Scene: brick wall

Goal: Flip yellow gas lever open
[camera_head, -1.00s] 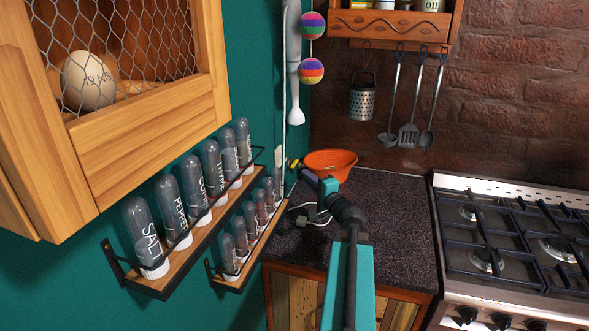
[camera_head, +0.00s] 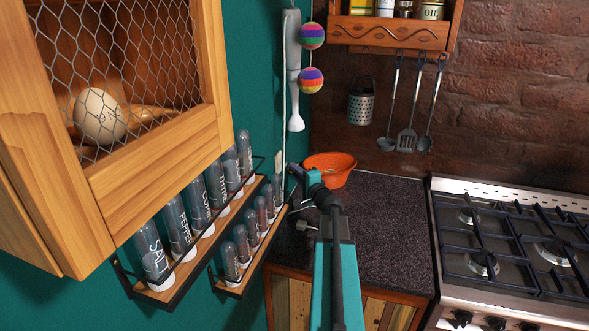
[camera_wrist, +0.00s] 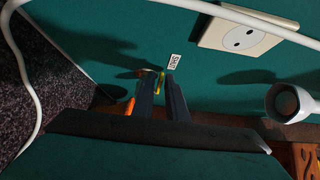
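The yellow gas lever (camera_wrist: 160,83) is a small, thin yellow piece in the wrist view, low on the green wall. It lies right at the tips of my gripper (camera_wrist: 165,84). The two dark fingers are close together, and I cannot tell whether they touch or grip the lever. A small white label (camera_wrist: 173,61) is on the wall just beyond the tips. In the head view my gripper (camera_head: 297,170) reaches toward the wall corner, left of the orange bowl (camera_head: 333,168). The lever cannot be made out there.
A white socket (camera_wrist: 243,34) and a white cable (camera_wrist: 22,72) are close to my gripper. Spice racks (camera_head: 205,237) are on the left, under a wooden cabinet (camera_head: 150,165). The dark counter (camera_head: 385,225) is mostly clear, with a gas stove (camera_head: 515,240) on the right.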

